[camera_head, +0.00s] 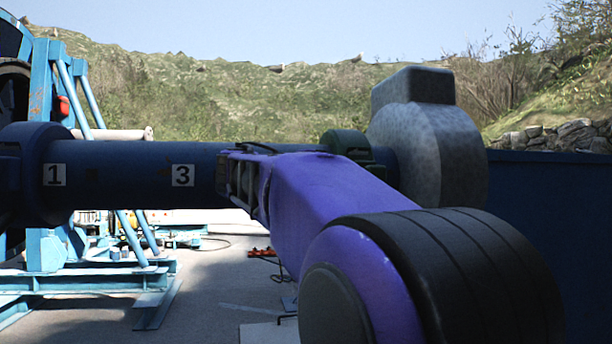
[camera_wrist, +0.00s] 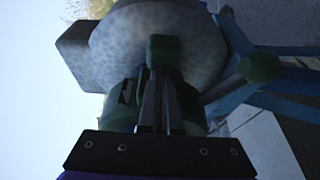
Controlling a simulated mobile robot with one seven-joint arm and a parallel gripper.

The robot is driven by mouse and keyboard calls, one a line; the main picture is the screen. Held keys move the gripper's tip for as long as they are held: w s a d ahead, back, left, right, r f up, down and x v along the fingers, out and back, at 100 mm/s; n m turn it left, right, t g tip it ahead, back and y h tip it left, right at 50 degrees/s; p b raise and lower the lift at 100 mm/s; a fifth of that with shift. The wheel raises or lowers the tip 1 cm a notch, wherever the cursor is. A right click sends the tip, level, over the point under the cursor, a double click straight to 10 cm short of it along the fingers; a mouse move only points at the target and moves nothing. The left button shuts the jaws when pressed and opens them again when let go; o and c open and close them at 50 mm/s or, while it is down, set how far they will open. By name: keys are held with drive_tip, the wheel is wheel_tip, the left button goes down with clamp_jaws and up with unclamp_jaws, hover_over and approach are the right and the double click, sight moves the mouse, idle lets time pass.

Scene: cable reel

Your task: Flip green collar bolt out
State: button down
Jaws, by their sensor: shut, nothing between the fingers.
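The green collar (camera_head: 345,145) sits around the dark blue shaft (camera_head: 130,165), beside a speckled grey block, and my purple arm covers its lower part. In the wrist view the collar (camera_wrist: 122,108) is seen close up behind my fingers. A rod with a dark green knob (camera_wrist: 260,67) sticks out to the right from the collar; it looks like the bolt. My gripper (camera_wrist: 160,78) is shut and empty in front of the collar. A small green block (camera_wrist: 163,52) shows right at the fingertips; whether they touch it I cannot tell. The knob is apart from my fingers.
The large speckled grey block (camera_head: 430,145) is right of the collar, close beyond my fingers in the wrist view. A light blue frame (camera_head: 45,245) stands at the left. A dark blue wall (camera_head: 550,215) is at the right. Paved ground lies below the shaft.

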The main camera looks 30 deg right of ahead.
drive_tip(key=s+b, duration=0.1)
drive_tip(key=s, duration=0.2)
drive_tip(key=shift+s+a+b, duration=0.2)
drive_tip(key=shift+a+b, duration=0.15)
drive_tip(key=shift+a, duration=0.15)
